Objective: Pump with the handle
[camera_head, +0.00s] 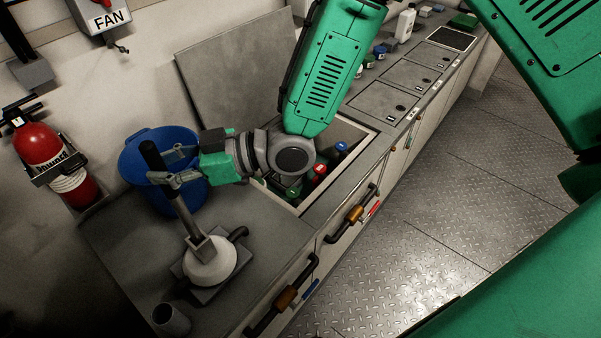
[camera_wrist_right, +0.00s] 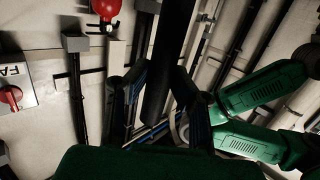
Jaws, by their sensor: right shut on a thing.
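The pump handle (camera_head: 153,157) is a dark bar with a black grip, rising at a tilt from the pump (camera_head: 209,262). The pump has a white rounded body on a grey base plate on the counter and a dark spout at its right. My right gripper (camera_head: 160,168) is shut on the handle, just below its black grip end. In the right wrist view the handle (camera_wrist_right: 168,60) runs up between the two fingers of my right gripper (camera_wrist_right: 165,85). My left gripper is not in view.
A blue bucket (camera_head: 135,172) stands just behind the handle. A grey cup (camera_head: 171,319) stands at the counter's near edge. An open compartment with bottles (camera_head: 319,170) lies right of the gripper. A red extinguisher (camera_head: 42,143) hangs on the left wall.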

